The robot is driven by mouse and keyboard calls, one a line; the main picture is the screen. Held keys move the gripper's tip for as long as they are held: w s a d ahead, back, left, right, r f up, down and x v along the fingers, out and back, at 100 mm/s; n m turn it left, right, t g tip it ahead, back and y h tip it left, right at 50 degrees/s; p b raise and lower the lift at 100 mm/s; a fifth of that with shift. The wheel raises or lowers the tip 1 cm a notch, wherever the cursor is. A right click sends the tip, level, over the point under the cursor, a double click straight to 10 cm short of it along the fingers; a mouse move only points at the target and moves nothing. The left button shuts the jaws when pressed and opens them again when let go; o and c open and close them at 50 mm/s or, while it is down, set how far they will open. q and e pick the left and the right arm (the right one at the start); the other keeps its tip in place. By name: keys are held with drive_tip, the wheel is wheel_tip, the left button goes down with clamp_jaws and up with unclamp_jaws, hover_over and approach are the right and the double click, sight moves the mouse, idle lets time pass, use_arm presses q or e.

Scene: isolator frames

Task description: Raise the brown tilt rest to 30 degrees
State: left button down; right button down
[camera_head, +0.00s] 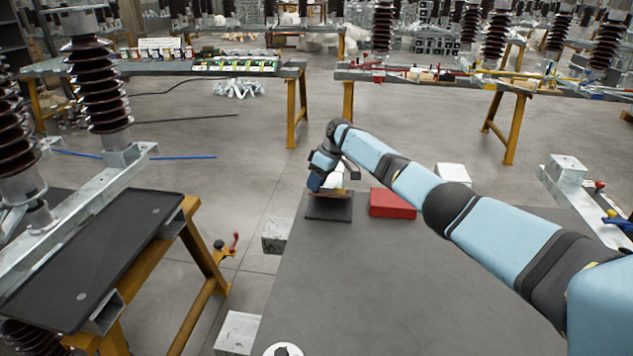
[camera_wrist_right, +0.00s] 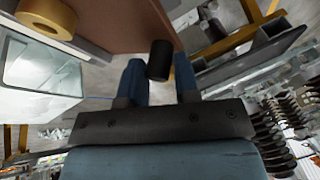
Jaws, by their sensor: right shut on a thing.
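The tilt rest shows in the head view as a thin brown plate (camera_head: 338,193) above a flat black base (camera_head: 328,212), at the far end of the grey table. The plate looks slightly raised, but its angle is hard to read. In the right wrist view the brown plate (camera_wrist_right: 130,22) fills the top, with a short black cylindrical handle (camera_wrist_right: 160,58) at its edge. My right gripper (camera_head: 320,182) is at the plate, and its blue fingers (camera_wrist_right: 158,78) are shut on the handle, one on each side. The arm hides part of the rest. My left gripper is not in view.
A red box (camera_head: 392,203) stands just right of the rest. The near part of the grey table (camera_head: 390,290) is mostly clear.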

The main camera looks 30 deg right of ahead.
drive_tip(key=shift+d, duration=0.2)
drive_tip(key=c, duration=1.1)
unclamp_jaws()
drive_tip(key=shift+w, duration=0.1)
drive_tip(key=shift+o, duration=0.6)
drive_tip(key=shift+w+f, duration=0.1)
drive_tip(key=shift+f, duration=0.2)
drive_tip(key=shift+r, duration=0.2)
drive_tip(key=p+v, duration=0.1)
drive_tip(key=v, duration=1.2)
drive_tip(key=shift+r, duration=0.3)
drive_tip(key=shift+d, duration=0.1)
